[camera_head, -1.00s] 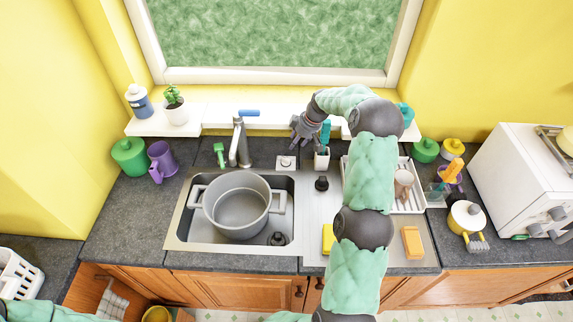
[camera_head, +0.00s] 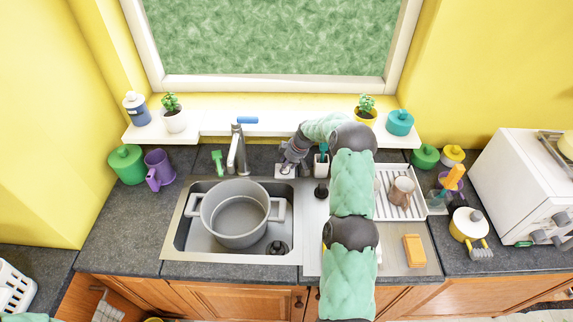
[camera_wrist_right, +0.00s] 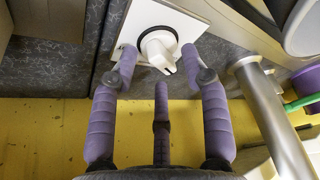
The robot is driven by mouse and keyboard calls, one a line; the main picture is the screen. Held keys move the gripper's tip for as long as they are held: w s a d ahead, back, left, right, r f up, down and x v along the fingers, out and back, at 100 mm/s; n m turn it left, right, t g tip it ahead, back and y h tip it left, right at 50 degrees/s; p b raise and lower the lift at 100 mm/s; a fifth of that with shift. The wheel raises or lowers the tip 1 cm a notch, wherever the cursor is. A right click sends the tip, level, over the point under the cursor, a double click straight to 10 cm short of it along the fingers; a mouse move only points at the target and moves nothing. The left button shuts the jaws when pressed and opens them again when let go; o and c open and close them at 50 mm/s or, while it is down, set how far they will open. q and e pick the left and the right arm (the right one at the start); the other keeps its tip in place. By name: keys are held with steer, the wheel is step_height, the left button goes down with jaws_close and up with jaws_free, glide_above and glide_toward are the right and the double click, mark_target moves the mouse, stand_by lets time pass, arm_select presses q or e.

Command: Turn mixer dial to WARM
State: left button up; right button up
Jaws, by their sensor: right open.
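The mixer dial (camera_wrist_right: 158,48) is a white round knob with a pointed tab, on a square white plate (camera_wrist_right: 182,20) in the right wrist view. The tab points toward the lower right of that view. I see no readable WARM mark. In the head view the plate (camera_head: 279,171) sits behind the sink, right of the faucet, partly hidden by my gripper. My right gripper (camera_wrist_right: 160,66) is open, its purple fingers spread around the dial with the knob between them. I cannot tell whether they touch it. My left gripper is out of view.
The faucet (camera_head: 236,152) stands left of the dial, and a small holder (camera_head: 321,163) with a teal-handled item is close on its right. The sink (camera_head: 176,236) holds a grey pot (camera_head: 238,213). The window shelf (camera_head: 215,122) runs behind.

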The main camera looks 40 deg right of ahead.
steer(key=shift+w+f, duration=0.1)
steer(key=shift+f, duration=0.2)
steer(key=shift+c, duration=0.2)
jaws_close()
